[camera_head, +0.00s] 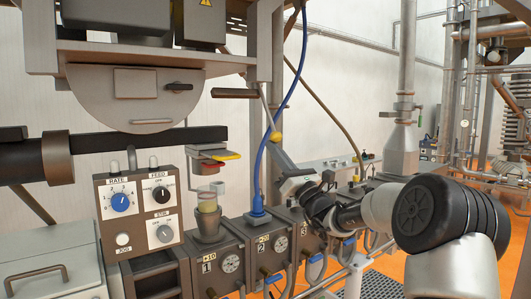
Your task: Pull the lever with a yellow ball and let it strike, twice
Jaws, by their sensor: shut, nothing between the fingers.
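The lever is a thin grey rod (268,108) that hangs from the right side of the upper machine and slants down to the right. Its yellow ball (276,137) is at the lower end. My gripper (280,152) reaches in from the right, with its shut fingers close below the ball in the picture. I cannot tell whether they touch it.
A blue hose (259,165) runs down just left of the lever to the numbered valve boxes (270,247). A control panel (138,210) with knobs stands at the left. A dark horizontal bar (150,140) crosses behind it. Pipes fill the right background.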

